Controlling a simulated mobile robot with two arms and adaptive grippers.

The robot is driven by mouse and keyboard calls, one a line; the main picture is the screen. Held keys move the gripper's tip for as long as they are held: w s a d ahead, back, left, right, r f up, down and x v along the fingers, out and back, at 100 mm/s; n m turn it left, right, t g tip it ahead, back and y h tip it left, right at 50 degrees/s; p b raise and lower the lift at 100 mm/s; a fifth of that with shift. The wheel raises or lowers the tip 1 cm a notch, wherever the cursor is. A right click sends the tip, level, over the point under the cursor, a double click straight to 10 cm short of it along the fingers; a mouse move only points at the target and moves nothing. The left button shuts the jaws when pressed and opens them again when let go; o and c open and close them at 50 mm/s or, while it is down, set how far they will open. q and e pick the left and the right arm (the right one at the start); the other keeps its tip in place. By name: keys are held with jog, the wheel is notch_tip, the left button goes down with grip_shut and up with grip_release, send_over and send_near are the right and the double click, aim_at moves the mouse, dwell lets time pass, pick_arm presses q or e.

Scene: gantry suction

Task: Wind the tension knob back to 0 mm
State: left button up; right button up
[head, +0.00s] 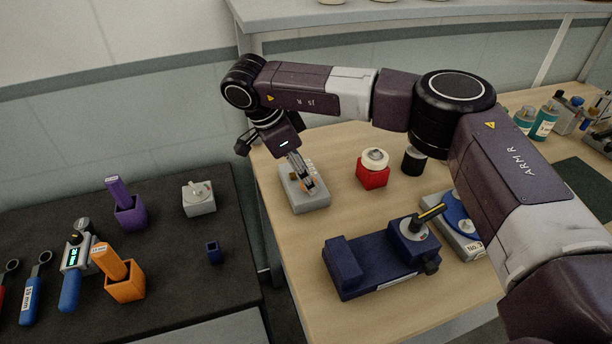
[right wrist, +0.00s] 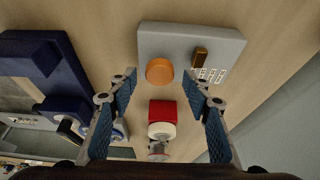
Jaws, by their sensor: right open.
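No label reading tension or 0 mm is legible, so I cannot tell which control is the tension knob. My right gripper (head: 306,179) is open and empty over the grey control box (head: 313,202) on the wooden table. In the right wrist view its fingertips (right wrist: 166,82) stand apart, with the box's round orange knob (right wrist: 159,71) visible beyond and between them. A brown lever (right wrist: 200,57) beside white markings is on the same box. A blue device (head: 365,262) carries a dial with a black and yellow handle (head: 429,214) and a small dark side knob (head: 431,268).
A red block with a white round top (head: 373,178) stands right of the grey box, near a black cylinder (head: 414,161). The dark table (head: 190,255) at left holds tools, purple and orange holders and another grey knob box (head: 199,203). My right arm covers the table's right part.

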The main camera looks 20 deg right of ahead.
jog(key=v, duration=1.1)
jog(key=shift+f, duration=0.1)
